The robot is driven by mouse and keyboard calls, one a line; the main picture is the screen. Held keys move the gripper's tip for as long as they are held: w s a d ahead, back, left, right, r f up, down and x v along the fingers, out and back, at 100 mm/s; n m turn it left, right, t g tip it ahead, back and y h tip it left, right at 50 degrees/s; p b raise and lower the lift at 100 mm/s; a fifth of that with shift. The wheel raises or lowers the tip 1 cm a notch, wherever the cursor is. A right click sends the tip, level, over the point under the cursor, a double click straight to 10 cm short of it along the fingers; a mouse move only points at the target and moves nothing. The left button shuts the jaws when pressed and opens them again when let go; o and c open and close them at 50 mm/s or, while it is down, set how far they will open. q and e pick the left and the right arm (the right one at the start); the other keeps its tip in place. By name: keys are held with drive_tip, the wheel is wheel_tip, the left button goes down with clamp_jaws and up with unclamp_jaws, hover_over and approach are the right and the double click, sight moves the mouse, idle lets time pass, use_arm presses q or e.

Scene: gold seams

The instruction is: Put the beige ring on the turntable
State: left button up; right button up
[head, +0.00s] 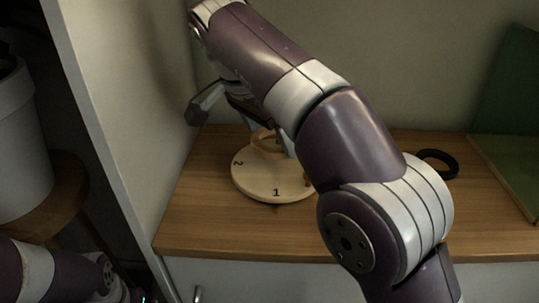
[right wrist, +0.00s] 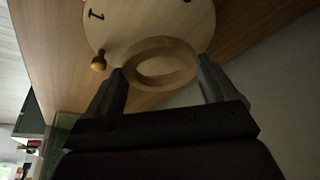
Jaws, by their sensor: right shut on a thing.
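The beige ring (head: 268,151) is held between the fingers of my right gripper (head: 272,142) over the back part of the turntable. In the right wrist view the ring (right wrist: 163,42) spans the gap between the two fingertips (right wrist: 162,76). I cannot tell whether the ring touches the turntable. The turntable (head: 262,182) is a pale round disc with numbers 1 and 2 showing on it; it also shows in the right wrist view (right wrist: 130,22). My right arm hides the turntable's right side. My left gripper is out of view.
The wooden top (head: 205,215) has free room in front of the turntable. A black ring (head: 452,166) lies to the right, partly behind my arm. A green panel (head: 507,100) stands far right. A pale side wall (head: 105,110) bounds the left. A wooden knob (right wrist: 98,62) shows by the turntable's edge.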

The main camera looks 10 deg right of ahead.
sight(272, 163)
drive_tip(key=f+b, duration=0.3)
drive_tip(key=f, duration=0.1)
drive_tip(key=shift+w+a+f+b, duration=0.1)
drive_tip(key=shift+w+f+b, duration=0.1)
drive_tip(key=shift+b, duration=0.15)
drive_tip(key=shift+r+p, duration=0.3)
drive_tip(key=shift+r, duration=0.05)
drive_tip(key=shift+s+a+f, duration=0.1)
drive_tip(key=shift+f, duration=0.65)
drive_tip(key=o, duration=0.8)
drive_tip(key=shift+f+b, duration=0.15)
drive_tip(key=shift+b, duration=0.15)
drive_tip(key=p+v, duration=0.2)
drive_tip(key=v, duration=0.1)
drive_tip(key=p+v, duration=0.4)
drive_tip(key=v, duration=0.1)
drive_tip(key=shift+d+r, duration=0.3)
drive_tip(key=shift+r, duration=0.15)
drive_tip(key=shift+a+r, duration=0.15)
